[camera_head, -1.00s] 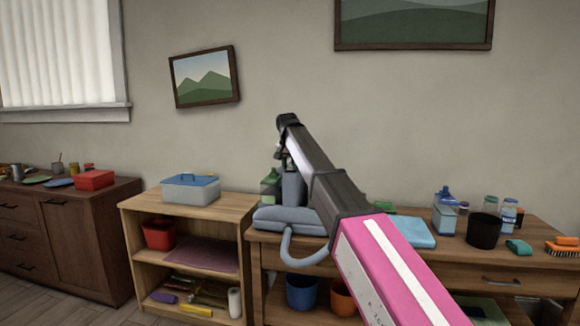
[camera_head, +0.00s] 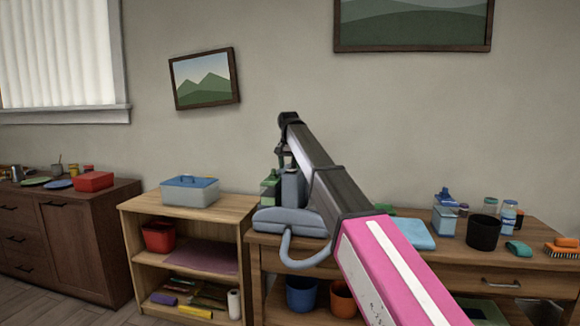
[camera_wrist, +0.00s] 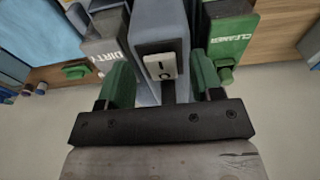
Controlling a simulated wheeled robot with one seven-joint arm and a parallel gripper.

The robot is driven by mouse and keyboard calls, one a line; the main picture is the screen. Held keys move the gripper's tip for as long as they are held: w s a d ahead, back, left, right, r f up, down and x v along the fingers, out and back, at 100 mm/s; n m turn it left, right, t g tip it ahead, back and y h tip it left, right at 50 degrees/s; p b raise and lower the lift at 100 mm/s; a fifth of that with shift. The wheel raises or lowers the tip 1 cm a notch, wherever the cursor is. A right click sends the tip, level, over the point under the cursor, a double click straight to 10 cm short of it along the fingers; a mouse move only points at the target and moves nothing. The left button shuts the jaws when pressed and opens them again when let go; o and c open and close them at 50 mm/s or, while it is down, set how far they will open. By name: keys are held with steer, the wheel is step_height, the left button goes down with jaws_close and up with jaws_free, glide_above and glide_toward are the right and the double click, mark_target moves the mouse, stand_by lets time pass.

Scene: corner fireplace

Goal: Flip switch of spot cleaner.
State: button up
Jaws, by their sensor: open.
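The spot cleaner (camera_head: 290,222) is a blue-grey machine with a curved hose on the wooden table in the head view, partly hidden by my arm. In the wrist view its blue-grey body (camera_wrist: 173,18) carries a light rocker switch (camera_wrist: 160,66) with a dark mark, set in a black surround. A grey tank marked DIRT (camera_wrist: 107,45) and a green tank marked CLEANER (camera_wrist: 230,38) flank it. My gripper (camera_wrist: 162,76) is open and empty, its green fingers on either side of the switch. Whether anything touches the switch cannot be told. In the head view the fingertips are hard to make out.
A light blue cloth (camera_head: 414,233), a black cup (camera_head: 483,232) and several bottles occupy the table to the right. A low shelf (camera_head: 232,208) with a lidded box (camera_head: 190,191) stands to the left. The wall (camera_head: 290,70) is behind.

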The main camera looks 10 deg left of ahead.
step_height(320, 180, up, 10)
steer(key=s, duration=0.1)
steer(key=shift+s+r, duration=0.2)
steer(key=shift+r, duration=0.05)
stand_by(0.4)
